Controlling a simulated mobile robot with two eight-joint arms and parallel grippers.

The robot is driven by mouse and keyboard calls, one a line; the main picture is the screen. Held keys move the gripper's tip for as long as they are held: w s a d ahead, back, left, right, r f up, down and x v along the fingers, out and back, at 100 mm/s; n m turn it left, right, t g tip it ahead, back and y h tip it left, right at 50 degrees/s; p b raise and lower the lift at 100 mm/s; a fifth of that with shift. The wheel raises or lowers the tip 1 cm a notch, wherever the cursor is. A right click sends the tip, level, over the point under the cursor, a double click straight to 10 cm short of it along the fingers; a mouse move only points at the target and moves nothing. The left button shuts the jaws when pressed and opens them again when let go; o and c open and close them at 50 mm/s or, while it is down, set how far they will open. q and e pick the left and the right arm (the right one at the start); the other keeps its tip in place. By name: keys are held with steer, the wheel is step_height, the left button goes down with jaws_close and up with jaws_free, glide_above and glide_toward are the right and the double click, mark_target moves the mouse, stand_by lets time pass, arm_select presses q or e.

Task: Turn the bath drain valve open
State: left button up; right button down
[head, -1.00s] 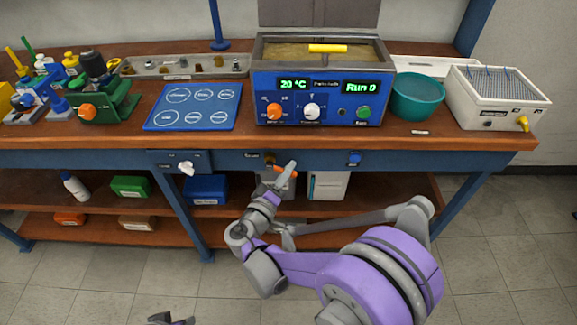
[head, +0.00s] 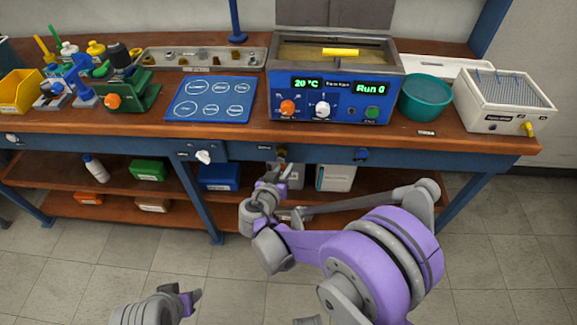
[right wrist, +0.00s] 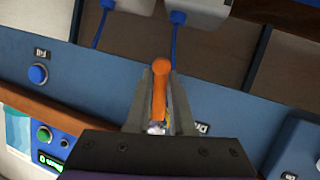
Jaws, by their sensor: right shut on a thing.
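The bath drain valve is on the blue front rail under the bench, below the water bath (head: 334,80). Its orange handle (right wrist: 160,72) lies between the fingers of my right gripper (right wrist: 161,95) in the right wrist view, which is shut on it. A partly covered label starting "Dr" is beside the handle. In the head view my right gripper (head: 279,168) is at the rail and hides most of the valve. My left gripper (head: 188,298) is low in the head view, away from the bench; its finger opening is unclear.
A blue Fill button (right wrist: 38,74) sits on the same rail, and a control box with a white knob (head: 203,156) is to the left. A lower shelf with bins (head: 219,177) is behind my right gripper. Open floor lies in front.

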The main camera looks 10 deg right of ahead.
steer(key=shift+w+a+m+y+p, duration=0.15)
steer(key=shift+a+m+y+p, duration=0.15)
steer(key=shift+a+m+y, duration=0.3)
steer(key=shift+d, duration=0.1)
steer(key=c, duration=0.8)
jaws_free()
steer(key=p+v, duration=0.1)
steer(key=v, duration=0.9)
steer(key=shift+s+r, duration=0.1)
steer(key=shift+s, duration=0.25)
